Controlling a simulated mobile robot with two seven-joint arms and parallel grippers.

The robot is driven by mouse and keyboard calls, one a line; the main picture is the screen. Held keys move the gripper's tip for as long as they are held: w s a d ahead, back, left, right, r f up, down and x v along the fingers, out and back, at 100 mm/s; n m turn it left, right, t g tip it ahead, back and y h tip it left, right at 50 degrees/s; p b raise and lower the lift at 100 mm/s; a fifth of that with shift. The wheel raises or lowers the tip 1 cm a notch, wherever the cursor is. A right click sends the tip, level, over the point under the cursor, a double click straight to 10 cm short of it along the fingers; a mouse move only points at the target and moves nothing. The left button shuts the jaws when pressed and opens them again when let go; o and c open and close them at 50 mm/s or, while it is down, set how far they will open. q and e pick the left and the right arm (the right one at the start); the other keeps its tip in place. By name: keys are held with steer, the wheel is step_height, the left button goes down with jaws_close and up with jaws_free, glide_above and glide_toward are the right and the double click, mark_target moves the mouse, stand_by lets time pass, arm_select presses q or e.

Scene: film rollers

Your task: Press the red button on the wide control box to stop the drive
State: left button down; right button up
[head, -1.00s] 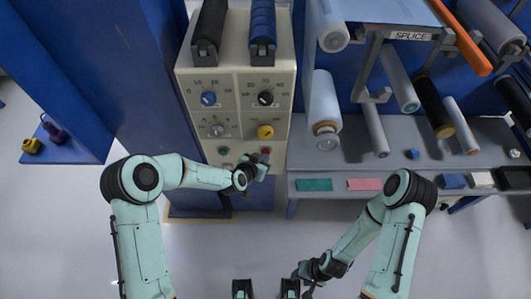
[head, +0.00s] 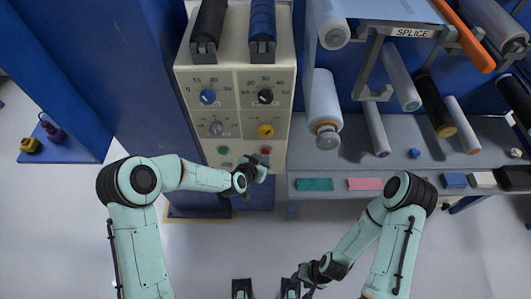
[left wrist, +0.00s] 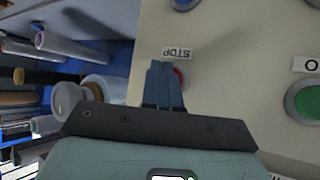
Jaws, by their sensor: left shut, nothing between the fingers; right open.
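The wide control box (head: 196,134) is a cream panel with knobs and buttons at upper centre in the head view. It also fills the right of the left wrist view (left wrist: 230,85). The red button (left wrist: 179,76) sits by the STOP label (left wrist: 177,53), partly hidden behind my left fingers. In the head view the red button (head: 266,150) is a small spot at the panel's lower right. My left gripper (head: 262,162) is shut and empty, its tips at the button; I cannot tell whether they touch it. My right gripper (head: 300,274) is open, low at centre.
A green button (left wrist: 308,103) is beside the red one. A yellow knob (head: 266,131) and a blue knob (head: 208,97) are higher on the panel. A grey shelf (head: 340,165) with film rolls stands to the right. The floor in front is clear.

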arm_select(q)
steer(key=shift+s, duration=0.25)
arm_select(e)
steer(key=shift+s+f, duration=0.1)
steer(key=shift+f, duration=0.1)
arm_select(q)
steer(key=s+b, duration=0.2)
steer(key=s, duration=0.3)
arm_select(e)
steer(key=shift+s+f, duration=0.25)
steer(key=shift+f, duration=0.35)
steer(key=shift+s+f, duration=0.2)
steer(key=shift+f, duration=0.35)
